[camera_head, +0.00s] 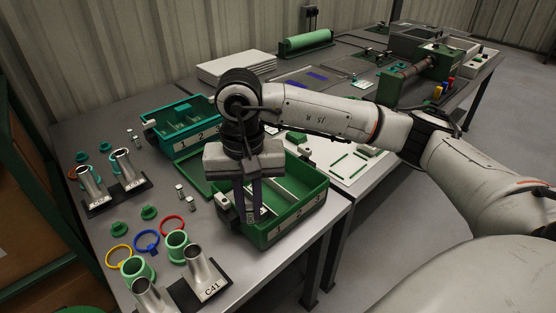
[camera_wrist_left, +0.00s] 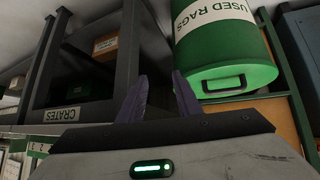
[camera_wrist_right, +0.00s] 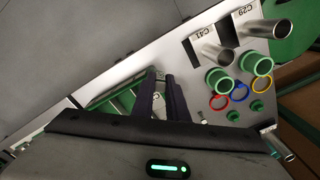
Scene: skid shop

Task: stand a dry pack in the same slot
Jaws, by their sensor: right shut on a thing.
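My right gripper (camera_head: 249,218) points down into the left part of the near green slotted crate (camera_head: 302,213). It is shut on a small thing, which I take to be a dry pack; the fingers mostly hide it. In the right wrist view the fingertips (camera_wrist_right: 160,77) are close together at the crate (camera_wrist_right: 112,97). Small pale packs (camera_head: 180,190) stand on the bench left of the crate. A teal crate (camera_head: 180,126) with numbered slots stands behind. My left gripper (camera_wrist_left: 158,88) is open and empty in its wrist view, away from the bench.
Metal tubes on a black stand (camera_head: 200,285), green collars (camera_head: 177,243) and coloured rings (camera_head: 146,241) lie at the bench's near left. Another tube stand (camera_head: 117,190) is farther left. A used rags bin (camera_wrist_left: 225,45) is near my left gripper.

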